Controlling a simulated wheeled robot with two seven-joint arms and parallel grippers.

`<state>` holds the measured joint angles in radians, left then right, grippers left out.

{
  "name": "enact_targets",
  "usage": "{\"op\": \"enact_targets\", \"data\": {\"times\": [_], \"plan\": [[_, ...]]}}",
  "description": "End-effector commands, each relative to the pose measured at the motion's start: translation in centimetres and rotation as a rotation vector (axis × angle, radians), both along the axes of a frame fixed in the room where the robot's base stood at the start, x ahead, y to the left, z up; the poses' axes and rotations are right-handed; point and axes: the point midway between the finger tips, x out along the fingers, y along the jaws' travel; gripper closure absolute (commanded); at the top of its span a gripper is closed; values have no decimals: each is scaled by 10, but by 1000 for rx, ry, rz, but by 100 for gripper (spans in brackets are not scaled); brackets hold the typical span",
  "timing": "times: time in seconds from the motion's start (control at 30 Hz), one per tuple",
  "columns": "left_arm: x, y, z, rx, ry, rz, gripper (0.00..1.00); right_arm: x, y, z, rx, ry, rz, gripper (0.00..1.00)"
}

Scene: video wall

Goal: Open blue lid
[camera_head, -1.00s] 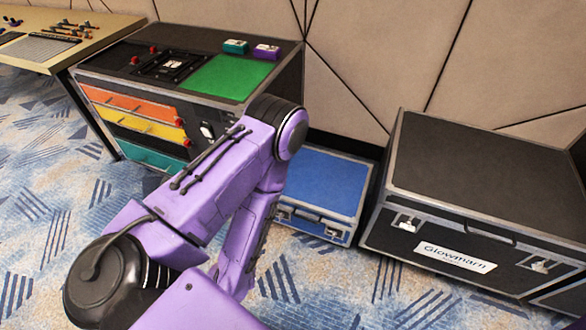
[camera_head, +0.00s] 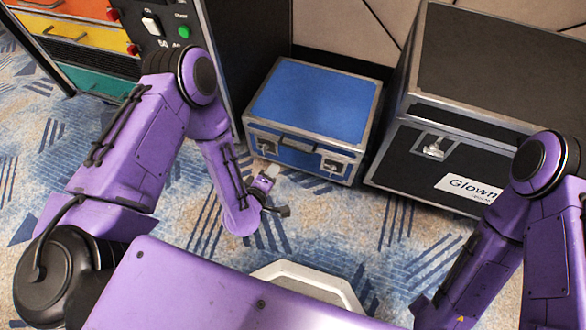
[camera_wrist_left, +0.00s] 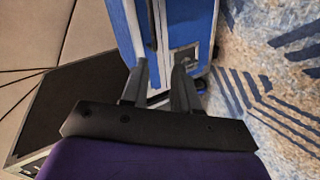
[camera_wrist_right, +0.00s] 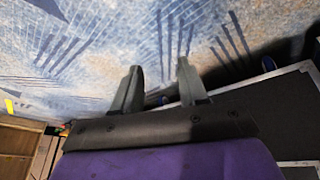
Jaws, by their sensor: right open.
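The blue case (camera_head: 292,150) with silver edges stands on the carpet, and its blue lid (camera_head: 318,102) is shut. Its front has a dark handle and metal latches. My left gripper (camera_head: 272,190) is low in front of the case, apart from it in the head view. In the left wrist view the fingers (camera_wrist_left: 160,85) are spread and empty, with the case's blue front (camera_wrist_left: 187,22) beyond them. My right gripper (camera_wrist_right: 160,88) is open and empty, over carpet near a dark case. It is out of the head view.
A large black case (camera_head: 485,75) with a white label stands right of the blue case. A panelled wall is close behind. Patterned carpet (camera_head: 385,235) lies clear in front.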

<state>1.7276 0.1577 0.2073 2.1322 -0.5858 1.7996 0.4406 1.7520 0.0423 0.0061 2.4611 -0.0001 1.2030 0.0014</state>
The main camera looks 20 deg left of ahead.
Motion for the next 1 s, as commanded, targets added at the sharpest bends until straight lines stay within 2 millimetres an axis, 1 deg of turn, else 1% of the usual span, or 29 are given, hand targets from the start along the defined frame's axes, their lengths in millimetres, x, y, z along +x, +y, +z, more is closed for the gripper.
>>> {"op": "enact_targets", "data": {"times": [0.03, 0.1, 0.2, 0.37, 0.43, 0.57, 0.7, 0.8, 0.9, 1.0], "plan": [[14, -5, -38, -68, -62, 25, 70, 0, 0, -47, 1, 1, -1, 57], [30, -10, -45, -160, -139, 53, 70, -1, 0, -67, 1, 1, -1, 57], [44, -14, -48, -249, -212, 77, 70, -1, 1, -83, 2, 1, -2, 57], [57, -16, -45, -299, -252, 89, 70, -1, 1, -88, 3, 1, -2, 57], [68, -16, -46, -299, -254, 90, 70, -1, 1, -91, 3, 1, -2, 57], [97, -17, -54, -297, -254, 90, 70, -5, 3, -103, 18, 38, 25, 57], [126, -18, -60, -296, -251, 90, 70, -14, 5, -116, 51, 136, 98, 57], [142, -18, -63, -295, -250, 89, 70, -21, 7, -121, 73, 197, 143, 57], [151, -19, -63, -295, -248, 87, 70, -25, 7, -123, 85, 233, 169, 57], [154, -19, -63, -295, -246, 88, 70, -27, 7, -123, 91, 248, 180, 57]]}}
